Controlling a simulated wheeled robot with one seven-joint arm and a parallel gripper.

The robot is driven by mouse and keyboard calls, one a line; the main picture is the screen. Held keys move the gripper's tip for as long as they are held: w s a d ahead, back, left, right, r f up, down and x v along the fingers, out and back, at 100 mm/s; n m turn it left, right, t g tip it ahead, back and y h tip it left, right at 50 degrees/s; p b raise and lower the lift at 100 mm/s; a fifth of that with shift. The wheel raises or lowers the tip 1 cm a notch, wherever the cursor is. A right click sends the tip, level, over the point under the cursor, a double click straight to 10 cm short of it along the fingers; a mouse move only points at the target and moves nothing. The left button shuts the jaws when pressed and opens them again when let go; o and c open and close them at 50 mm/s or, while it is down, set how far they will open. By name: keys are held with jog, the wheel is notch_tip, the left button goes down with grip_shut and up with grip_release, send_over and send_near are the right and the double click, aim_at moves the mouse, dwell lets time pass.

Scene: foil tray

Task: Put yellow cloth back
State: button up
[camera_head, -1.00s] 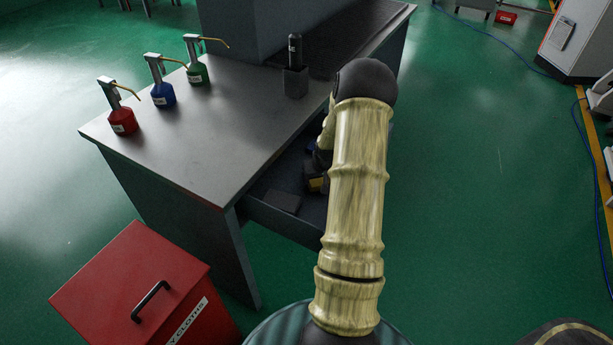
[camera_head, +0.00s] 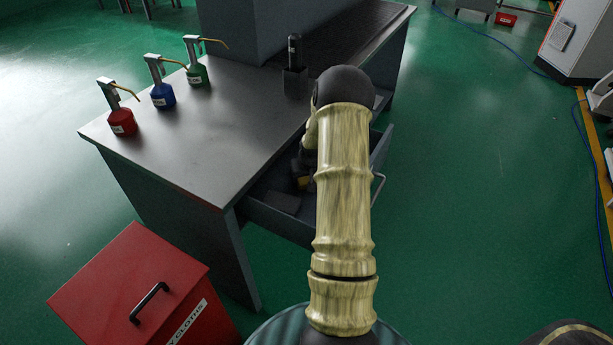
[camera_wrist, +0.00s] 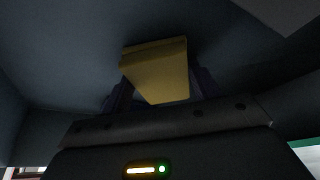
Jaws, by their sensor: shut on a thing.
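The yellow cloth (camera_wrist: 155,72) is a folded, block-like piece between the two dark fingers of my gripper (camera_wrist: 160,85) in the wrist view. My gripper is shut on it. Dark grey walls surround it there. My arm hides most of the gripper and part of the drawer. I cannot tell whether the cloth touches the drawer floor.
A dark flat piece (camera_head: 284,202) lies in the near left of the drawer. Red, blue and green oil cans (camera_head: 163,95) and a dark holder (camera_head: 295,83) stand on the bench top (camera_head: 200,140). A red lidded bin (camera_head: 130,285) stands at the front left.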

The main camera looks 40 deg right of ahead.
jog(key=shift+f, duration=0.1)
jog(key=o, duration=0.9)
jog(key=shift+o, duration=0.2)
jog(key=p+v, duration=0.1)
jog(key=v, duration=1.1)
jog(key=shift+p, duration=0.35)
